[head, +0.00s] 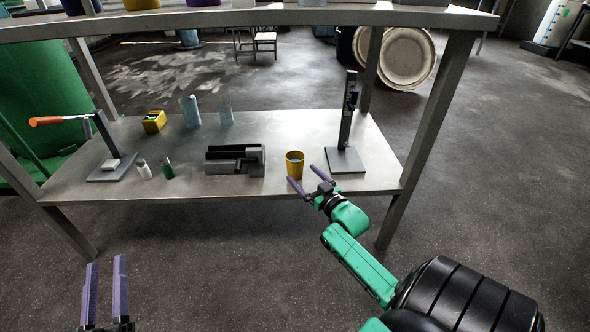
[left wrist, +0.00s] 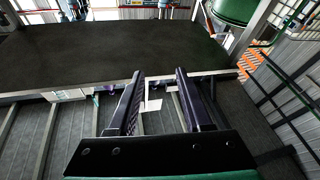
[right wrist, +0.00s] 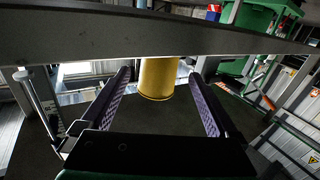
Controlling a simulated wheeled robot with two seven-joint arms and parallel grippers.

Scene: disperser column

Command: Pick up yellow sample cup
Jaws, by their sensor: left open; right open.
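The yellow sample cup (head: 295,165) stands upright near the front edge of the lower shelf in the head view, with something bluish inside. My right gripper (head: 308,181) is open at the shelf's front edge, with its fingers either side of the cup's near side. In the right wrist view the cup (right wrist: 158,78) shows between the fingertips of the open right gripper (right wrist: 160,85), with a gap to each finger. My left gripper (head: 105,268) is open and empty at the lower left, low and away from the shelf. It also shows open in the left wrist view (left wrist: 165,78).
On the lower shelf (head: 290,125), a grey device (head: 235,162) stands left of the cup and a stand with a column (head: 347,140) stands right. Small bottles (head: 156,168), a yellow box (head: 154,121) and a press with an orange handle (head: 105,145) are further left. The upper shelf (head: 240,18) hangs above.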

